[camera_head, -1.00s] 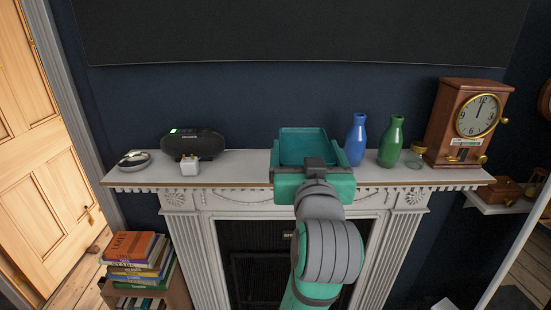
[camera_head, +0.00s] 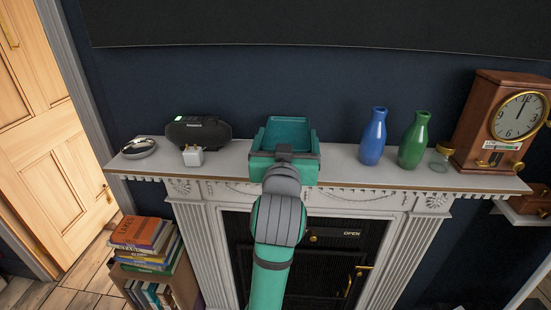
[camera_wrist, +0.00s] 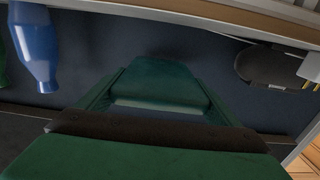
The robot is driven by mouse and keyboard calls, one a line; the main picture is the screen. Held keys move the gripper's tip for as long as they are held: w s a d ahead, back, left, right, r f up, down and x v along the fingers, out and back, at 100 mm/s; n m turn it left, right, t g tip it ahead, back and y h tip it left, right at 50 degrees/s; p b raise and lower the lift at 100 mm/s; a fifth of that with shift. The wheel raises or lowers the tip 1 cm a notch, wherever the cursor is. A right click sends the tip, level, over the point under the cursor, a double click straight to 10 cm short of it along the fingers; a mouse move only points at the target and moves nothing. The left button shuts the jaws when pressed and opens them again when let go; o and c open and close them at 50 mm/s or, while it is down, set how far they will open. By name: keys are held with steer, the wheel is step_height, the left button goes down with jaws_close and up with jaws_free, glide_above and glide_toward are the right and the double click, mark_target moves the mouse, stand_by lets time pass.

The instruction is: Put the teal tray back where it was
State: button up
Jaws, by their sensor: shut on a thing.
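The teal tray (camera_head: 287,132) is at the mantelpiece, between the white plug adapter on the left and the blue vase on the right. In the wrist view the tray (camera_wrist: 160,82) fills the middle, dark green and seen close up. Whether its underside touches the shelf is hidden by my gripper and arm.
The mantelpiece (camera_head: 345,172) also holds a black speaker (camera_head: 198,133), a white plug adapter (camera_head: 193,156), a blue vase (camera_head: 373,137), a green vase (camera_head: 414,140) and a wooden clock (camera_head: 495,125). Clear shelf lies between tray and blue vase, with a smaller gap towards the speaker.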

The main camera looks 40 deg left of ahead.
steer(key=a+f, duration=0.2)
steer(key=f, duration=0.1)
steer(key=shift+a+f, duration=0.15)
steer(key=shift+a, duration=0.2)
steer(key=f, duration=0.3)
steer(key=shift+a, duration=0.35)
steer(key=shift+f, duration=0.4)
steer(key=shift+f, duration=0.15)
steer(key=o, duration=1)
